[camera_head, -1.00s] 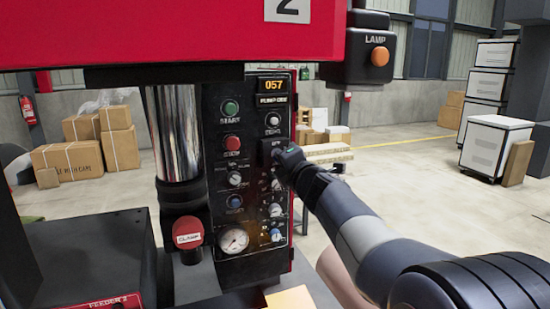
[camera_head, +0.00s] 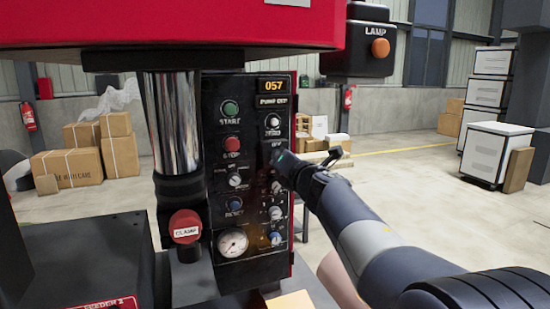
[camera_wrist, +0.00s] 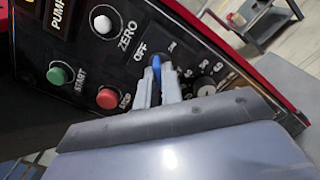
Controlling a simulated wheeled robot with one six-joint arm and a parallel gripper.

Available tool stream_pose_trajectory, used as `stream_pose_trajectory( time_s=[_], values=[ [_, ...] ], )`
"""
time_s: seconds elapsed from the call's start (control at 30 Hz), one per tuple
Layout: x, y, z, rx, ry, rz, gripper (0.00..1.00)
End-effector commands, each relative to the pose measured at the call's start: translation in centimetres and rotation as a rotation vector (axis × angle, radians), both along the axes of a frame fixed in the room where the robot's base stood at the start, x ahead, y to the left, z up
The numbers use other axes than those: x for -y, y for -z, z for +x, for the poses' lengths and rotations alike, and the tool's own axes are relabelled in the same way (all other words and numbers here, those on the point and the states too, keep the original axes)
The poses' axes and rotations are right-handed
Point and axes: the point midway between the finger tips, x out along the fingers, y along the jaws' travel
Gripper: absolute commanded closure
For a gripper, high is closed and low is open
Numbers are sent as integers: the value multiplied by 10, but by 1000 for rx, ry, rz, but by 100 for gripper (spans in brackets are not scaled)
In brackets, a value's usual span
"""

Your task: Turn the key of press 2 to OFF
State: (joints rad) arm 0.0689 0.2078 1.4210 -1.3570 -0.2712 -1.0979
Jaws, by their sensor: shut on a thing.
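The black control panel of press 2 (camera_head: 217,262) stands in the middle of the head view. My gripper (camera_head: 277,160) is at its right column, below the white ZERO knob (camera_head: 272,121), and hides the key there. In the wrist view the key shows as a small blue piece (camera_wrist: 156,63) between the two grey fingertips of my gripper (camera_wrist: 158,80). The fingers are shut on it. The OFF label (camera_wrist: 141,50) is just left of the key and the ON label is to its upper right. The key's exact angle is hard to tell.
Close to the fingers are the red STOP button (camera_wrist: 107,97), the green START button (camera_wrist: 61,74) and small knobs (camera_wrist: 207,88). A lamp box (camera_head: 358,48) hangs above my arm. A red CLAMP knob (camera_head: 185,225) is at the lower left.

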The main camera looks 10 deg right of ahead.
Motion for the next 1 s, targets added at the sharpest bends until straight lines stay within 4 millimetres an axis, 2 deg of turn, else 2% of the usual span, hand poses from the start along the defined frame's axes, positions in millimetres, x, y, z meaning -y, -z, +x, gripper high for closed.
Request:
stream_pose_trajectory(
  time_s=[0.27, 0.6, 0.7, 1.0],
  values=[
    [0, 2, 0, 2, 0, -18, 100],
    [0, 3, 0, 70, 0, -360, 100],
    [0, 2, 0, 80, 0, -414, 100],
    [0, 1, 0, 83, 0, -428, 100]
  ],
)
